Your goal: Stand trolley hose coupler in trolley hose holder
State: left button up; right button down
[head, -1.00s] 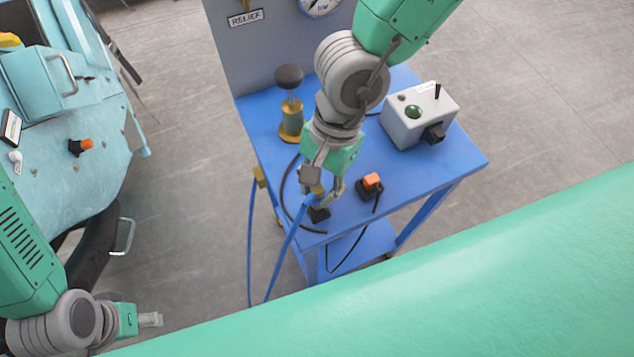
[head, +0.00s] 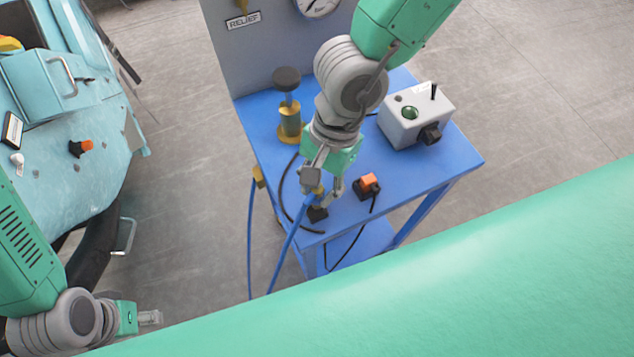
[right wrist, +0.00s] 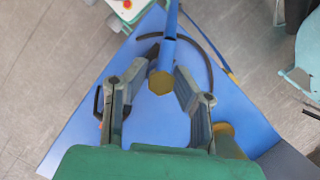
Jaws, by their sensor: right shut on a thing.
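The trolley hose coupler (head: 318,188) is a brass-coloured fitting on the end of a blue hose (head: 290,240). My right gripper (head: 324,188) is shut on it, above the near left corner of the blue trolley top. In the right wrist view the coupler's yellow hexagonal end (right wrist: 161,83) shows between the fingers. My left gripper (head: 150,318) is at the lower left, away from the trolley; its fingers are too small to judge.
The blue trolley top (head: 400,170) carries an orange-and-black plug or switch (head: 368,185), a grey control box (head: 415,118) and a brass post with a black knob (head: 289,115). A grey gauge panel (head: 250,60) stands behind. A teal machine (head: 60,130) is at left.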

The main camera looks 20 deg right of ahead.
jog(key=shift+d, duration=0.15)
jog(key=shift+a+p, duration=0.3)
jog(key=shift+p, duration=0.25)
jog(key=shift+f+b, duration=0.5)
jog(key=shift+f, duration=1.05)
dwell(0.7)
jog(key=c, duration=1.2)
grip_release()
